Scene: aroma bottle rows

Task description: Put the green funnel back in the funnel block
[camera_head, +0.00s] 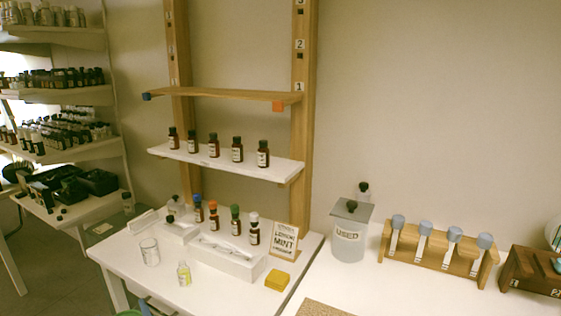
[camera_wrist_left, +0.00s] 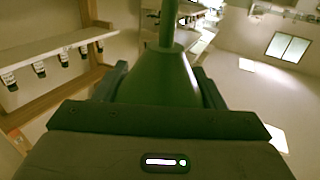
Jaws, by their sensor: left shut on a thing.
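The green funnel (camera_wrist_left: 165,77) fills the middle of the left wrist view, with its narrow stem toward the top of that picture. My left gripper (camera_wrist_left: 165,95) is shut on it, a dark finger on each side. In the head view only a sliver of green (camera_head: 130,313) shows at the bottom edge, probably the same funnel. A dark wooden block (camera_head: 530,274) with a label is cut off at the right edge of the head view. It looks like the funnel block, with a bluish piece at its edge. My right gripper is not in view.
The left table holds a glass beaker (camera_head: 149,252), a small yellow vial (camera_head: 184,274), capped bottles, a white tray, a sign (camera_head: 285,243) and a yellow block (camera_head: 277,281). The right table has a USED jar (camera_head: 348,240) and a wooden rack (camera_head: 433,257).

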